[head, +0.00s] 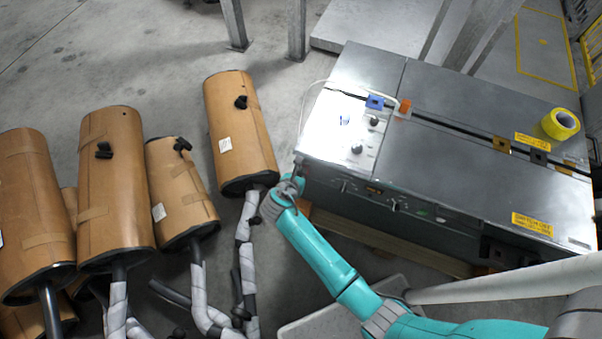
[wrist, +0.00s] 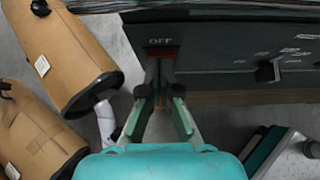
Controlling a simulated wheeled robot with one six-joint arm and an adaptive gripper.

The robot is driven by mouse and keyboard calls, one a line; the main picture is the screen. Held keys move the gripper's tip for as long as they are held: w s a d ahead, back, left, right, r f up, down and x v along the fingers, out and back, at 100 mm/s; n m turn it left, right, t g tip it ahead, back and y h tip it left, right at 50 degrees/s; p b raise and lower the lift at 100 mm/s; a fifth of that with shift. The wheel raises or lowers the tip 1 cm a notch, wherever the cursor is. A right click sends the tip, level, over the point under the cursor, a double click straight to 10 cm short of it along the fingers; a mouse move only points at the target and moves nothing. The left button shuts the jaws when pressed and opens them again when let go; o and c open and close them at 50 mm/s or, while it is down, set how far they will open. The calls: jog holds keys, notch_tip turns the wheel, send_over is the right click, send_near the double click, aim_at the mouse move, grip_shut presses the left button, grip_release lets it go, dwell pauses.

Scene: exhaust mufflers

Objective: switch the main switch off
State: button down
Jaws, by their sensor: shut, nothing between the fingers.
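The main switch (wrist: 161,52) shows in the wrist view as a dark red rocker under the word OFF on the machine's dark front panel (wrist: 215,60). My gripper (wrist: 160,66) is shut and empty, with its fingertips right at the lower edge of the switch. The fingertips cover part of it, and I cannot tell whether they touch it or which way it is set. In the head view my gripper (head: 297,172) is at the front left corner of the grey metal machine (head: 450,150), where the switch is hidden.
A black rotary knob (wrist: 268,70) is right of the switch on the same panel. Wrapped mufflers (head: 240,130) with pipes stand left of the machine, close to my gripper. A yellow tape roll (head: 560,124) lies on the machine top. A pallet (head: 390,245) is underneath.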

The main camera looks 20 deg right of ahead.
jog(key=shift+r, duration=0.15)
jog(key=shift+r, duration=0.65)
jog(key=shift+a, duration=0.1)
